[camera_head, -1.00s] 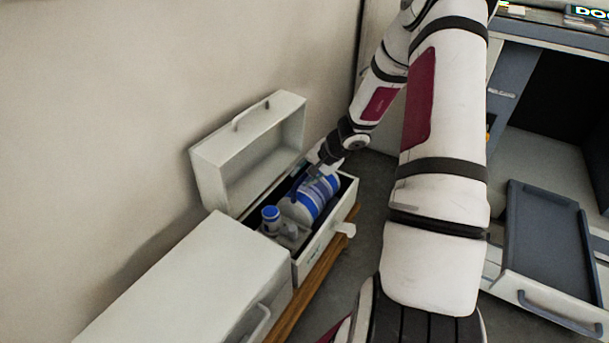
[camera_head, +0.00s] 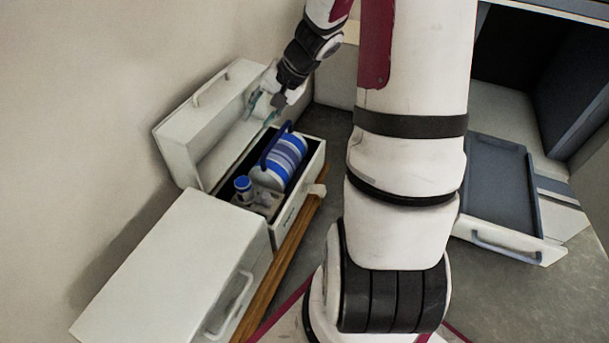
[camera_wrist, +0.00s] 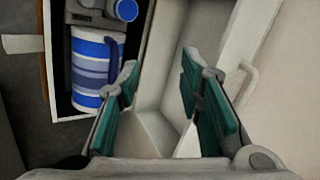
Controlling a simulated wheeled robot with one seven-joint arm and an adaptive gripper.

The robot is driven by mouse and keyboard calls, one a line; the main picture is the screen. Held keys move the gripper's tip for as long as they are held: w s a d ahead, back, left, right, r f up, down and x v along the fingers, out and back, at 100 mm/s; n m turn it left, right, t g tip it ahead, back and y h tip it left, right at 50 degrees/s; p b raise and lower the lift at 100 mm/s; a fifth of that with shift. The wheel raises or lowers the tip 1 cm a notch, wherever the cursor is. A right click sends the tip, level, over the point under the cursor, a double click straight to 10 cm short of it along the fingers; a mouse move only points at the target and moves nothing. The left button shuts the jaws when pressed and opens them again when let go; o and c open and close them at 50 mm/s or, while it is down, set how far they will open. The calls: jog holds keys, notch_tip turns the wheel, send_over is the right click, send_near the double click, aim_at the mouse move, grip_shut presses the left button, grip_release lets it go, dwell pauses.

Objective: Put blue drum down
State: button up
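The blue drum (camera_head: 281,160), white with blue bands and a blue handle, lies on its side in the open white box (camera_head: 306,170). In the wrist view the drum (camera_wrist: 97,70) is at the left, apart from the fingers. My gripper (camera_head: 263,110) is above the far end of the box, near its raised lid (camera_head: 198,118). In the wrist view my gripper (camera_wrist: 160,95) has its two teal-padded fingers spread with nothing between them. The drum's underside is hidden inside the box.
A small blue-capped bottle (camera_head: 243,187) stands beside the drum in the box. A closed white case (camera_head: 165,265) is in front. A wooden strip (camera_head: 280,260) runs along the right. An open grey drawer (camera_head: 497,185) stands out at the right.

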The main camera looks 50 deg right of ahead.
jog(key=s+a+r+n+g, duration=0.25)
jog(key=s+a+r, duration=0.35)
jog(key=a, duration=0.3)
jog(key=s+a+r+n+g, duration=0.1)
jog(key=s+a+r+n, duration=0.3)
jog(key=s+a+r, duration=0.3)
jog(key=s+a+r+n+g+h, duration=0.2)
jog(key=s+n+h, duration=0.1)
jog(key=s, duration=1.6)
jog(key=shift+s+r+n+h, duration=0.2)
jog(key=shift+n+h, duration=0.1)
jog(key=shift+n, duration=0.15)
notch_tip(320, 180, up, 32)
jog(key=t+p, duration=0.4)
jog(key=p, duration=2.6)
jog(key=shift+d, duration=0.2)
